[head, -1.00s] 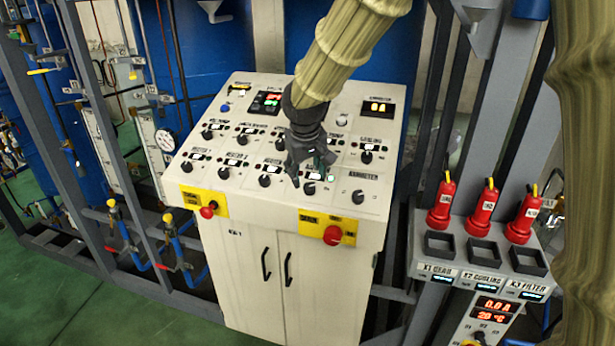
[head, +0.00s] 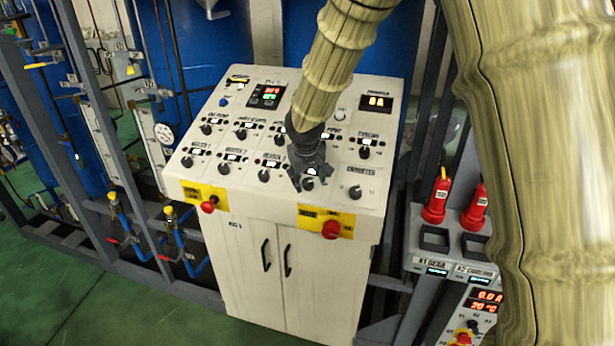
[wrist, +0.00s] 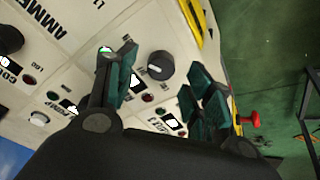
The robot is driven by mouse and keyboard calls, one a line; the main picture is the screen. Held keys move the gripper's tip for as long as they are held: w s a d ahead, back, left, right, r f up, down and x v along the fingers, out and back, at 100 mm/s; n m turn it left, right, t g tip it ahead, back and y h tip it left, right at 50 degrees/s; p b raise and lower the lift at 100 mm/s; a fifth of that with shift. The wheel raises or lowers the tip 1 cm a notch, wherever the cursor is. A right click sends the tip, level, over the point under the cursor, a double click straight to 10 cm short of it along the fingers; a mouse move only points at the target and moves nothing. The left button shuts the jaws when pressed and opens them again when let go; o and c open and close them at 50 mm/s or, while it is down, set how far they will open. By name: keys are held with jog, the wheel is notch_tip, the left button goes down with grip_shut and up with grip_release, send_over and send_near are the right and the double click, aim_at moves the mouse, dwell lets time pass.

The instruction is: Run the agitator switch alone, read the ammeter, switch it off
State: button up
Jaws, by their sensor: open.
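The white control panel (head: 232,172) has rows of black rotary knobs with small labels, most too small to read. My gripper (head: 309,184) is open above its front row, right of centre. In the wrist view, a black knob (wrist: 160,65) shows between the fingertips of my gripper (wrist: 158,78), and I see no grip on it. I cannot read which switch it is. The ammeter knob (head: 355,192) is to the right, by its label. The panel's yellow display (head: 376,102) shows a digit, 0 or 8, and an A.
Two red stop buttons on yellow plates, left (head: 207,207) and right (head: 331,229), sit on the panel's front edge. A red and green display (head: 267,96) is at the back. A socket unit with red plugs (head: 434,207) stands right, partly hidden by my arm.

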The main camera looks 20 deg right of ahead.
jog(key=shift+x, duration=1)
jog(key=shift+c, duration=0.4)
jog(key=c, duration=0.9)
